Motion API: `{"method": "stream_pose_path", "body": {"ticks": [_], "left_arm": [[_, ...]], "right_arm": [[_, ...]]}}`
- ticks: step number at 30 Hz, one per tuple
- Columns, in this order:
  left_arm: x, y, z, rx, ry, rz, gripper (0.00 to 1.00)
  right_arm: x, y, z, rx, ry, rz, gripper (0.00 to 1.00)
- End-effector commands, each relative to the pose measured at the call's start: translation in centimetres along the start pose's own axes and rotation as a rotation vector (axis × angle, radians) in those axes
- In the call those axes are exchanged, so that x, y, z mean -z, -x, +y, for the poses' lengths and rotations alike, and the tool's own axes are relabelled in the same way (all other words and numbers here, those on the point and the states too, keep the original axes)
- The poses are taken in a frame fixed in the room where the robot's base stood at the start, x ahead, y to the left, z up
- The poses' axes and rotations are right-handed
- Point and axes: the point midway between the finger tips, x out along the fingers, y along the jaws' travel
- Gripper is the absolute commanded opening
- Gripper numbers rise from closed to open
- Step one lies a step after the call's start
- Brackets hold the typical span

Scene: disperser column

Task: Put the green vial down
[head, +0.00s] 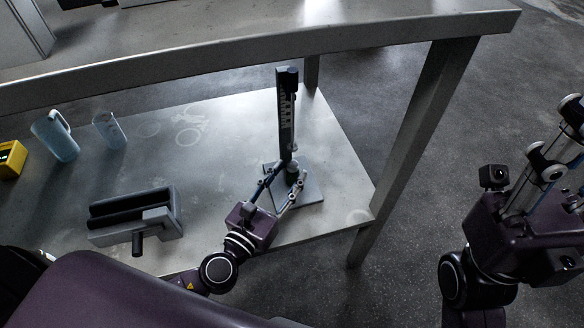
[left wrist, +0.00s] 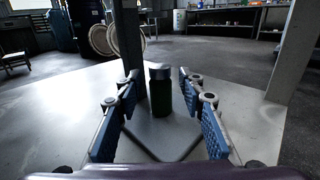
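The green vial (left wrist: 161,98) has a grey cap and stands upright on the base plate (left wrist: 150,138) of the disperser stand. In the head view, the vial (head: 292,172) is small and dark at the foot of the column (head: 287,115). My left gripper (head: 286,178) is low over the plate, with one finger on each side of the vial. In the left wrist view its blue pads (left wrist: 158,92) are spread, with a gap on both sides of the vial. My right gripper (head: 560,150) is away at the right edge, partly cut off; its opening is unclear.
On the same lower shelf (head: 200,165) are a grey device with dark rollers (head: 135,215), a blue jug (head: 55,137), a clear beaker (head: 109,130) and a yellow box (head: 12,158). A metal table leg (head: 415,140) and the upper table edge (head: 250,65) bound the space.

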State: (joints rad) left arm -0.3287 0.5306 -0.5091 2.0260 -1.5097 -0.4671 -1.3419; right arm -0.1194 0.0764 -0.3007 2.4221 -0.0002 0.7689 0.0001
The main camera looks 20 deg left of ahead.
Motion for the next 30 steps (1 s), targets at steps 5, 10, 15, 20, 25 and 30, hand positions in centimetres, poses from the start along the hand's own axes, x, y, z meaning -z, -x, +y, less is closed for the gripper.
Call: {"method": "stream_pose_path", "body": {"ticks": [5, 10, 15, 20, 25, 30], "left_arm": [[0.1, 3.9, 0.0, 0.002, -0.002, 0.004, 0.36], [0.1, 7.0, 0.0, 0.002, -0.001, 0.003, 0.36], [0.0, 8.8, 0.0, 0.001, 0.000, 0.002, 0.36], [-0.1, 9.3, 0.0, 0.000, 0.000, -0.002, 0.36], [-0.1, 9.3, 0.0, 0.000, 0.000, -0.002, 0.36], [-0.1, 9.3, 0.0, 0.000, 0.000, -0.002, 0.36]], "right_arm": [[-0.1, 0.1, 0.0, 0.001, 0.000, -0.002, 0.40], [-0.1, -0.1, 0.0, 0.003, 0.001, 0.001, 0.40], [-0.1, -0.1, 0.0, 0.003, 0.001, 0.002, 0.40], [0.0, -0.1, 0.0, 0.004, 0.001, 0.005, 0.40], [0.0, -0.1, 0.0, 0.004, 0.001, 0.006, 0.40], [0.0, -0.1, 0.0, 0.003, 0.001, 0.006, 0.40]]}}
